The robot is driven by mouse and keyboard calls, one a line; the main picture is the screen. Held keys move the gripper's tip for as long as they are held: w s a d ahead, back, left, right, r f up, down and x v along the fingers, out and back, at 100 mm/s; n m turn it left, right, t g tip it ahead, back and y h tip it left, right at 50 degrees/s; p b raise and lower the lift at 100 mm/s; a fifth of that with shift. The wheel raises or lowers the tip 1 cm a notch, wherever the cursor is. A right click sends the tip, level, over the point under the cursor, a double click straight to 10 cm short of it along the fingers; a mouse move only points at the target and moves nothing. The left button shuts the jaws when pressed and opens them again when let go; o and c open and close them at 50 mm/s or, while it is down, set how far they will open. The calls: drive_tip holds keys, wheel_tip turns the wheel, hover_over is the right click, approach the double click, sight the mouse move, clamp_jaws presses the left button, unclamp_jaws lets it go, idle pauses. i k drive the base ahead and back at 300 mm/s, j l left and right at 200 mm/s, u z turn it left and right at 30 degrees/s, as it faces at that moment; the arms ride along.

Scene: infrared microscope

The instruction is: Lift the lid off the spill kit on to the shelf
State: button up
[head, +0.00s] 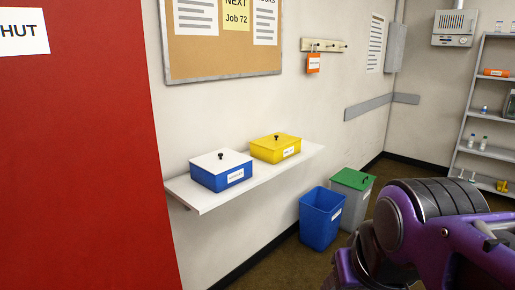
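A yellow box (276,152) with a yellow lid (276,140) and a black knob sits on the white wall shelf (203,199), towards its far end. A blue box (223,178) with a white lid (221,160) and a black knob sits on the same shelf, nearer to me. Both lids are on their boxes. Each box has a white front label, too small to read surely, so I cannot tell for certain which is the spill kit. My purple arm shows at the lower right; my gripper is out of view.
A blue open bin (320,222) and a grey bin with a green lid (351,182) stand on the floor by the wall. A red panel (75,170) fills the left. A grey rack (464,115) stands at the right. The shelf's near left end is bare.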

sight(278, 140)
drive_tip(key=i+l+u, duration=0.1)
drive_tip(key=i+l, duration=0.3)
drive_tip(key=i, duration=0.25)
drive_tip(key=i+l+u, duration=0.1)
drive_tip(key=i+l, duration=0.35)
drive_tip(key=i, duration=0.25)
drive_tip(key=i+l+u, duration=0.1)
drive_tip(key=i+l, duration=0.35)
drive_tip(key=i, duration=0.15)
